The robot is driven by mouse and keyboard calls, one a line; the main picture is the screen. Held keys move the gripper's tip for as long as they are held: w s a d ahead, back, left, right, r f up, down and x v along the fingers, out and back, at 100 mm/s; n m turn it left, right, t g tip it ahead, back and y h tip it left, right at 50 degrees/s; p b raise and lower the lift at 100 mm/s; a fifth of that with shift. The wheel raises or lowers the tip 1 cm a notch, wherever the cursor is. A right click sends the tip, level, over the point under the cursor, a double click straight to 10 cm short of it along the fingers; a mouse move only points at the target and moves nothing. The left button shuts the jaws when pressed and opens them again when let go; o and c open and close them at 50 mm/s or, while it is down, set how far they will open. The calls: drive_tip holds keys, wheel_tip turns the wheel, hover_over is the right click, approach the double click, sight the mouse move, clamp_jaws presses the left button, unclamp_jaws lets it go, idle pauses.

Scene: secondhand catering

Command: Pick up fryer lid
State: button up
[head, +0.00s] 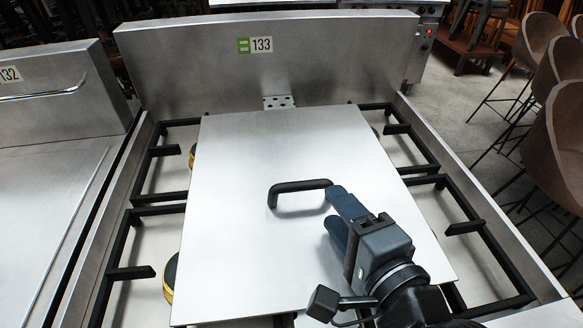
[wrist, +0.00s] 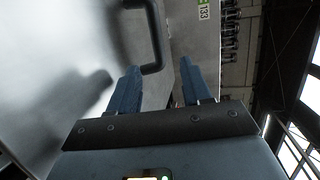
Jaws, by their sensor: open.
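The fryer lid (head: 255,235) is a flat square metal plate with a black bar handle (head: 300,186). It lies across the black grates of the stove unit in the head view. My gripper (head: 343,215) is low over the lid, at the right end of the handle. In the wrist view, the lid (wrist: 60,60) fills the left side and the handle (wrist: 154,45) reaches down towards the fingers. My gripper (wrist: 158,85) is open, with two blue fingers apart. The handle's bent end shows near the gap between the fingertips; I cannot tell whether they touch it.
The stove's back panel (head: 205,65) with a 133 label rises behind the lid. Black grates (head: 465,225) show around the lid. Another metal unit (head: 50,190), labelled 132, stands at the left. Brown chairs (head: 560,130) stand on the floor at the right.

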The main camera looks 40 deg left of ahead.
sight(317, 185)
drive_tip(key=p+x, duration=0.1)
drive_tip(key=x, duration=0.5)
drive_tip(key=shift+a+f, duration=0.1)
drive_tip(key=shift+a, duration=0.2)
drive_tip(key=shift+c, duration=0.2)
clamp_jaws()
idle(0.9)
drive_tip(key=shift+w, duration=0.1)
